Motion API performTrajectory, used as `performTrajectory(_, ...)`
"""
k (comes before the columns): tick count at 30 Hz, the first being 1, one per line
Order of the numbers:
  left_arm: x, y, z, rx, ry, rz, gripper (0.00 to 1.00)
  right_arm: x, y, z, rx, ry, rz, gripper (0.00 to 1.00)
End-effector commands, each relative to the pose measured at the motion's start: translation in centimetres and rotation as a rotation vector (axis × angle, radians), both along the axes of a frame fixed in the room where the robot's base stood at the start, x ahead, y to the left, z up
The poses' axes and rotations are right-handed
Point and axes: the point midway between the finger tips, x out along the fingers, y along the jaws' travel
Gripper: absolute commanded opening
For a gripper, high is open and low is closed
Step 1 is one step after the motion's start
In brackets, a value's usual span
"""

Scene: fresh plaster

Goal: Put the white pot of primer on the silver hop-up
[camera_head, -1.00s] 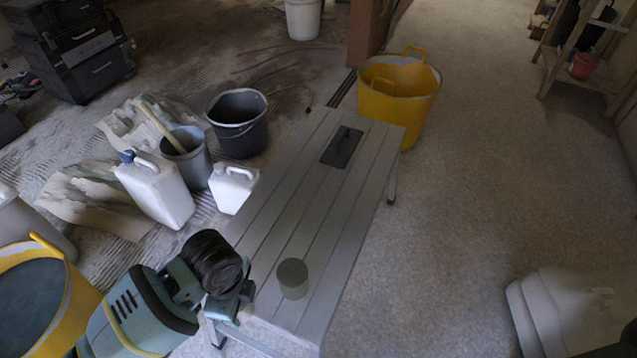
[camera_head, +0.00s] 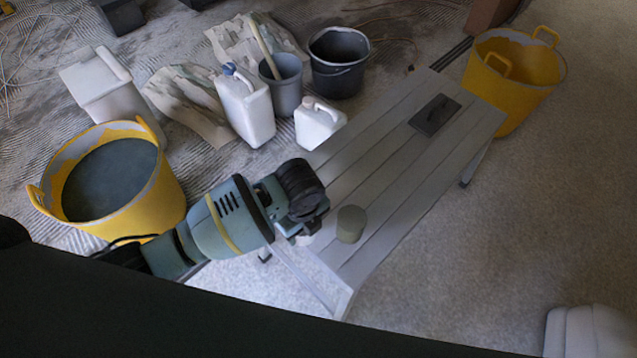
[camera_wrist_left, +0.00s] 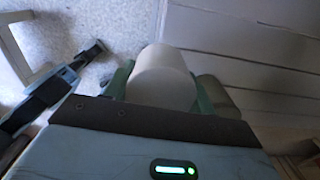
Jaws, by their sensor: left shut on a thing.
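The silver hop-up (camera_head: 378,165) is a long slatted bench running from lower middle to upper right in the head view; its slats also show in the wrist view (camera_wrist_left: 268,55). My left gripper (camera_head: 308,228) is at its near left edge. In the left wrist view, green fingers of the gripper (camera_wrist_left: 162,88) are shut on a white cylinder, the white pot of primer (camera_wrist_left: 163,75). In the head view the gripper mostly hides the pot. I cannot tell whether the pot touches the hop-up. My right gripper is not in view.
A grey-green pot (camera_head: 351,224) stands on the hop-up just right of my gripper. A dark float (camera_head: 435,115) lies farther along. White jugs (camera_head: 246,108), a black bucket (camera_head: 338,65) and yellow tubs (camera_head: 165,195) (camera_head: 520,75) stand around. The middle slats are clear.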

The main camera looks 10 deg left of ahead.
Motion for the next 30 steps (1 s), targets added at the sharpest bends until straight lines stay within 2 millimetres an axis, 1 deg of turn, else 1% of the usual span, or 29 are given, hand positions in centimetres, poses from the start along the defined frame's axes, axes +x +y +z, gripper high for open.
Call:
performTrajectory(1,1.3,0.0,-0.2,-0.001,0.000,0.004,0.29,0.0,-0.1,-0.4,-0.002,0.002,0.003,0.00)
performTrajectory(6,5.1,0.5,-0.6,-0.001,-0.001,0.003,0.29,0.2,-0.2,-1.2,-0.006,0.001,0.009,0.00)
performTrajectory(12,9.0,0.9,-1.0,-0.001,0.000,0.002,0.29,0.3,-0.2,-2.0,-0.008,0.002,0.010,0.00)
performTrajectory(15,10.3,1.1,-1.1,-0.001,0.001,0.002,0.29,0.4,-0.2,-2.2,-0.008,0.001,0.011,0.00)
performTrajectory(19,11.3,1.2,-1.2,0.000,0.001,0.000,0.29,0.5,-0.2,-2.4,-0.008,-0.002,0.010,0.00)
performTrajectory(26,11.8,1.3,-1.1,-0.001,0.000,0.000,0.29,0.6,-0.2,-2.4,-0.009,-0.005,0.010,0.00)
performTrajectory(28,12.3,1.3,-1.1,-0.002,-0.001,0.001,0.29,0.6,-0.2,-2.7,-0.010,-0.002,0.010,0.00)
performTrajectory(29,12.6,1.4,-1.2,-0.001,0.000,0.002,0.29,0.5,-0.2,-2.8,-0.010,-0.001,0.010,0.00)
performTrajectory(30,12.4,1.4,-2.0,0.000,0.005,0.001,0.29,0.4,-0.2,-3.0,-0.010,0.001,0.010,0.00)
